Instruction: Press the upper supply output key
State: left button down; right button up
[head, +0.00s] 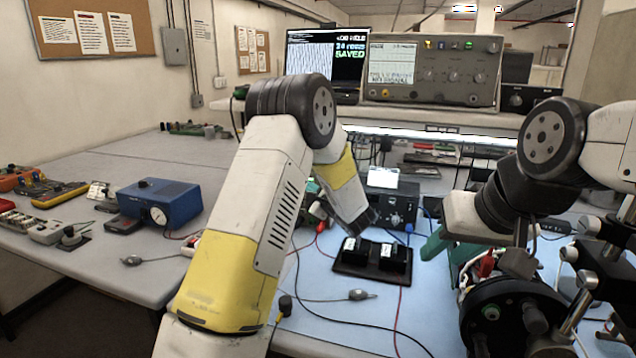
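The instrument on the shelf (433,72) has a lit screen, knobs and small coloured keys along its top right, one of them green. A smaller black box with knobs (397,212) stands lower on the bench, under the shelf. I cannot tell from labels which unit is the upper supply. My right gripper (478,254) hangs above the dark round cylinder (503,318), with its fingers apart, well below and in front of the shelf instrument. My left gripper (363,218) is near the small black box; its fingers are mostly hidden behind its own forearm.
A laptop (325,55) stands left of the shelf instrument. A black tray with two dark blocks (371,268) lies on the blue mat. A blue box (160,204) and several small devices sit on the left bench. Metal posts and clamps (598,265) crowd the right. Loose cables cross the mat.

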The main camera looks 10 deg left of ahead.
pick_arm(q)
jog(key=shift+w, duration=0.15)
dwell(0.6)
jog(key=shift+w+d, duration=0.1)
jog(key=shift+w, duration=0.2)
jog(key=shift+w, duration=0.35)
dwell(0.6)
jog(key=shift+s, duration=0.8)
jog(key=shift+s+a, duration=0.2)
jog(key=shift+s, duration=0.6)
jog(key=shift+s+a, duration=0.2)
jog(key=shift+s, duration=0.65)
jog(key=shift+s+a, duration=0.2)
jog(key=shift+s, duration=0.6)
